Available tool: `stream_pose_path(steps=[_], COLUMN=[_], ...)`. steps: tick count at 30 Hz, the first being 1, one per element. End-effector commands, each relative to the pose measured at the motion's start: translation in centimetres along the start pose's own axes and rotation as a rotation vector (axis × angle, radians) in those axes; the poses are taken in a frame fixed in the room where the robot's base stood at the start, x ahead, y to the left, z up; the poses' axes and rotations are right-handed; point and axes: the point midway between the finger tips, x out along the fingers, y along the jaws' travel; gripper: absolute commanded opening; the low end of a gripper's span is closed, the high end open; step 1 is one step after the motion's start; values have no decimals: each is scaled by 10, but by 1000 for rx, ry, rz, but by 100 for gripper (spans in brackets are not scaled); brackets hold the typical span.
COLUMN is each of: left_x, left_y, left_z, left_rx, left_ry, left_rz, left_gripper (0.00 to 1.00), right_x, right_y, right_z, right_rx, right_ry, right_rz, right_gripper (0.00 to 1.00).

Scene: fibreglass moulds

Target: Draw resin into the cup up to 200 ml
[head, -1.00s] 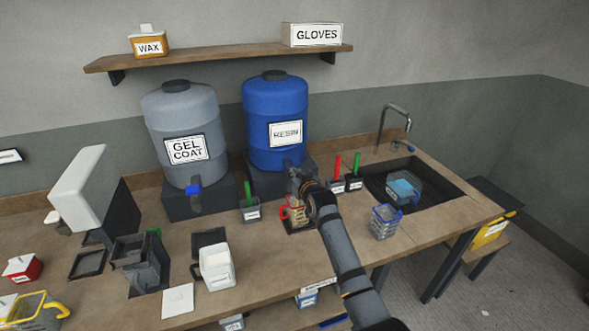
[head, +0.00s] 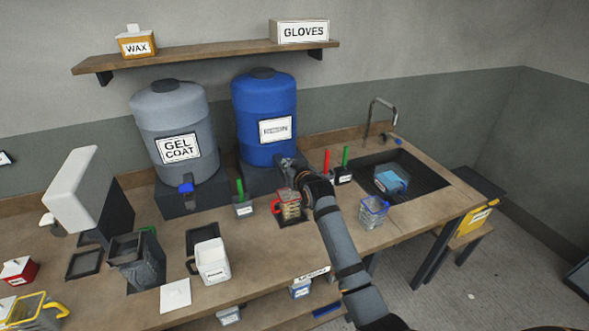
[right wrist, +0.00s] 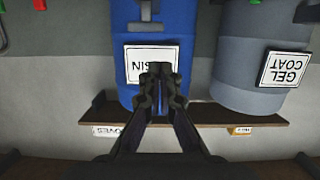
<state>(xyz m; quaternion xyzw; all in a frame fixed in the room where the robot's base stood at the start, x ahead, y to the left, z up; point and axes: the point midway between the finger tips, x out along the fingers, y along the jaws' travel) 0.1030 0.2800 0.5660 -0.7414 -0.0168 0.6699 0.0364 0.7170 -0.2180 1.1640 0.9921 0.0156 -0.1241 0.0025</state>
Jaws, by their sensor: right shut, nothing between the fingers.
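The blue resin barrel (head: 265,115) stands on a dark block against the wall. A clear cup (head: 291,208) with a red rim and handle stands upright below its tap area. The cup looks tan inside; I cannot read its level or markings. My right gripper (head: 286,166) is shut and empty at the front of the barrel's base, above the cup, and it hides the tap. In the right wrist view, upside down, the shut fingers (right wrist: 161,75) overlap the barrel (right wrist: 160,25) and its label. My left gripper is out of view.
The grey gel coat barrel (head: 172,120) stands to the left. A green-handled brush pot (head: 243,207) is left of the cup. A blue-rimmed container (head: 373,211) and the sink (head: 425,178) are to the right. A white jug (head: 212,262) stands in front.

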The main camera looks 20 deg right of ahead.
Motion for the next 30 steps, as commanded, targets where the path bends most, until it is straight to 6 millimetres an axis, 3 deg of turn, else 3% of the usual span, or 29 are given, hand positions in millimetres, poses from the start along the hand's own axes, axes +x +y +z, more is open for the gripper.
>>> stream_pose_path(steps=[6,10,30], left_x=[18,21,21], left_y=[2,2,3], left_z=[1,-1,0], left_rx=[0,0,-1], left_ry=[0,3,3], left_rz=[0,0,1], left_gripper=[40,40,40], right_x=[-44,-59,-65], right_y=[0,0,0], right_z=[1,-1,-3], right_rx=[-1,-1,0], right_ry=[8,9,9], right_rz=[0,0,0], right_gripper=[0,0,0])
